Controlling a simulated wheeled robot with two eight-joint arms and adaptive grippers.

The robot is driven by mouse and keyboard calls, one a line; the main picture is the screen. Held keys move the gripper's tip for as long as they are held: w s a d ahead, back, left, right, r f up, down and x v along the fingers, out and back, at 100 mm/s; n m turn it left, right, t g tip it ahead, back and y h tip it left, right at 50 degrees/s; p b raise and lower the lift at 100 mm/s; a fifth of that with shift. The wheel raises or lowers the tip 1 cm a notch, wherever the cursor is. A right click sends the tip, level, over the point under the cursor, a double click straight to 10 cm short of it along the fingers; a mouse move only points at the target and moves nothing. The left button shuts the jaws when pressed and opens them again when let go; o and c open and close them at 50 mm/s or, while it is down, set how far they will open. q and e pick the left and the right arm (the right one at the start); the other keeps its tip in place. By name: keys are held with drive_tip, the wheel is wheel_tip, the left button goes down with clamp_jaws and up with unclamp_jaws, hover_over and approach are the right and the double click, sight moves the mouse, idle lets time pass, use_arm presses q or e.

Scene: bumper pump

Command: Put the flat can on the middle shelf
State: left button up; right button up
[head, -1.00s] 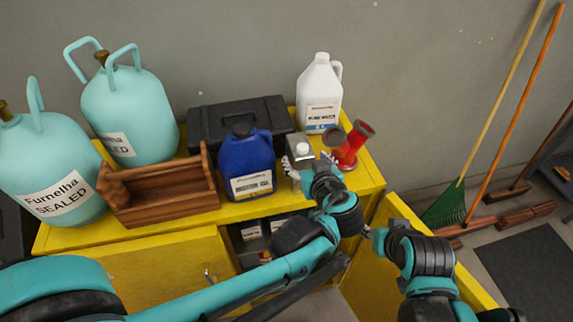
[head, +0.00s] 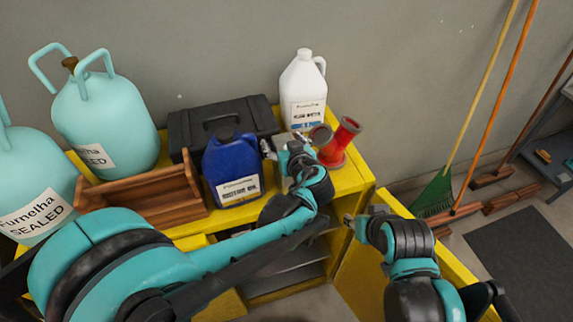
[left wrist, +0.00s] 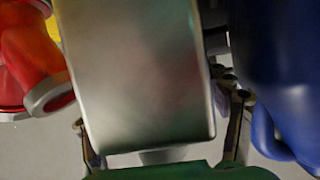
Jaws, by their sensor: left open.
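The flat can, a plain silver metal can, stands on the yellow cabinet top between the blue jug and the red part. In the head view it is mostly hidden behind my left gripper (head: 279,150). In the left wrist view the can (left wrist: 140,75) fills the middle, with one open finger on each side of it; I cannot tell whether they touch it. The cabinet (head: 345,187) is open below, and a grey shelf (head: 290,275) shows inside, partly covered by my left arm. My right gripper (head: 352,219) is by the open door, its fingers too small to read.
A blue motor oil jug (head: 236,168) stands close left of the can, a red part (head: 335,145) close right, and a white jug (head: 303,90) behind. A black case (head: 190,130), wooden tray (head: 150,198) and teal cylinders (head: 105,125) are further left. The yellow door (head: 400,210) stands open.

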use_arm(q)
drive_tip(key=shift+s, duration=0.1)
drive_tip(key=c, duration=1.5)
clamp_jaws()
drive_tip(key=shift+r, duration=0.2)
